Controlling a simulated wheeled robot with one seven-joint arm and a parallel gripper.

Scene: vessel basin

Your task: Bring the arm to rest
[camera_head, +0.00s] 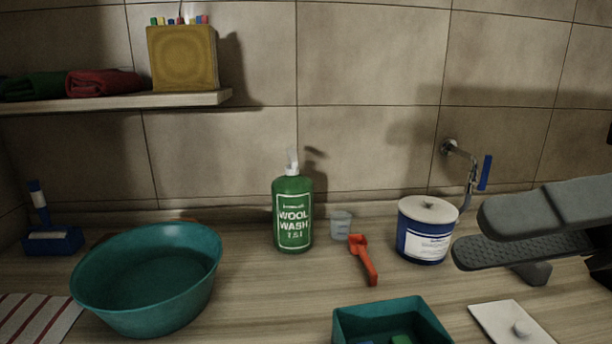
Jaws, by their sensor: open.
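My gripper (474,236) reaches in from the right edge, its two grey fingers pointing left. The fingers are apart with nothing between them. It is to the right of a blue and white tub (427,232) with a white lid, and its lower finger appears close to the tub in the picture. I cannot tell the exact gap. The rest of my arm is mostly out of view to the right.
A teal basin (150,315), a green wool wash bottle (293,215), a small clear cup (340,225), a red scoop (364,262), a teal tray (345,325) and a white lid (505,325) stand on the counter. A blue-handled tap (484,173) is on the wall.

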